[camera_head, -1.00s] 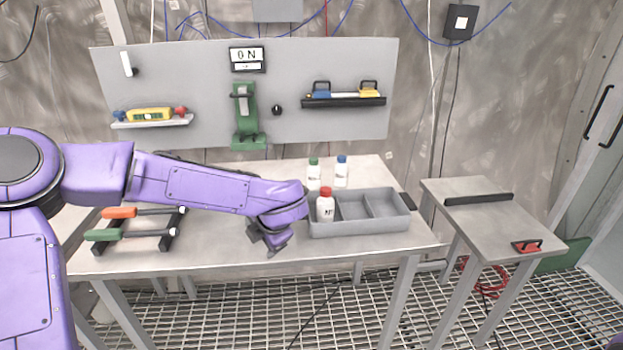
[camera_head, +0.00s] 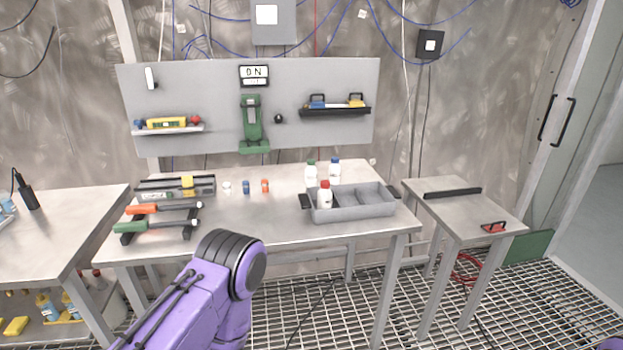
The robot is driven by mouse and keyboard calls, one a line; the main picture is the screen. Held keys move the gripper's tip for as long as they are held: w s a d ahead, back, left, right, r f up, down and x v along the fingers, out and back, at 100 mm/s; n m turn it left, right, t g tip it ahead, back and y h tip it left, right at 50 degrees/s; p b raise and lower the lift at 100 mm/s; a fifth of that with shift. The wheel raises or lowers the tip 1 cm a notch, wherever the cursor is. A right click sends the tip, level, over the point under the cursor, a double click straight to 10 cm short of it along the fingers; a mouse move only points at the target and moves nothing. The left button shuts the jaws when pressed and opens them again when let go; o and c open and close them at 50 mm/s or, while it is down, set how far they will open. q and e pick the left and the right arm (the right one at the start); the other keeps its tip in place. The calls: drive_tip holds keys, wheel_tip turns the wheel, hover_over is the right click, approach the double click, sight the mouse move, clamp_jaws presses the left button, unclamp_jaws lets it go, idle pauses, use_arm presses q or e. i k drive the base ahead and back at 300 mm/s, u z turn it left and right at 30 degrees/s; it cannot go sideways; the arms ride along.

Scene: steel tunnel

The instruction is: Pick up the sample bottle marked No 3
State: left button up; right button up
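Three white sample bottles stand at the right of the main table. A red-capped bottle (camera_head: 325,197) stands upright in the left compartment of a grey tray (camera_head: 352,213). A green-capped bottle (camera_head: 310,175) and a blue-capped bottle (camera_head: 334,172) stand behind the tray, their lower parts partly hidden by it. The number marks are too small to read. A purple link of my arm rises from the bottom edge, in front of the table. Neither of my grippers shows in this view.
Two screwdriver-like tools (camera_head: 160,208) lie on a rack at the table's left, before a grey case (camera_head: 175,187). Small items, including an orange one (camera_head: 265,185), lie mid-table. A side table (camera_head: 463,205) stands right. The table's front middle is clear.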

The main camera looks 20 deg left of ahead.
sight(310, 170)
drive_tip(key=z, duration=1.3)
drive_tip(key=i, duration=1.1)
drive_tip(key=u, duration=1.85)
